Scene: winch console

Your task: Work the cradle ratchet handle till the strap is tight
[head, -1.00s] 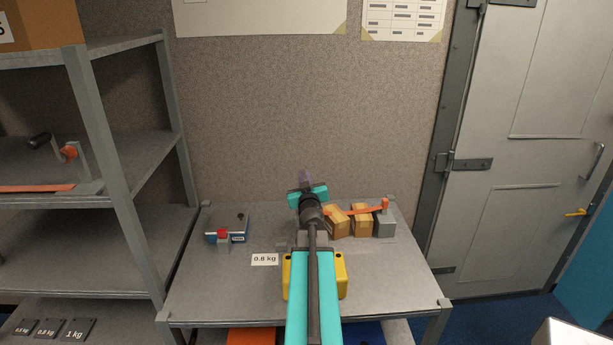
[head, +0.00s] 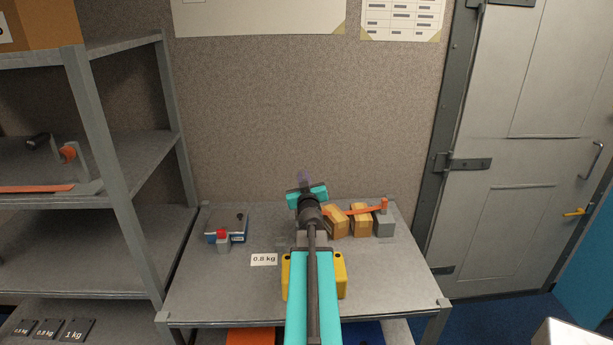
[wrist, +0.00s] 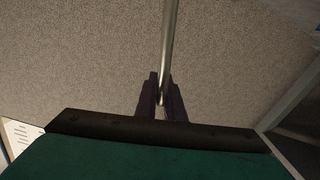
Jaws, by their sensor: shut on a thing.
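My gripper (wrist: 162,95) is shut on a bare metal rod, the ratchet handle (wrist: 169,40), which runs up out of the top of the wrist view. In the head view my gripper (head: 305,178) shows only as small purple fingertips beyond my teal wrist, and the handle is hidden there.
A blue-and-grey device with a red part (head: 222,234) stands at the table's left, near a 0.8 kg label (head: 264,259). A yellow piece (head: 341,275) shows beside my arm. A grey shelf (head: 100,165) stands left. The table's front right (head: 395,285) is clear.

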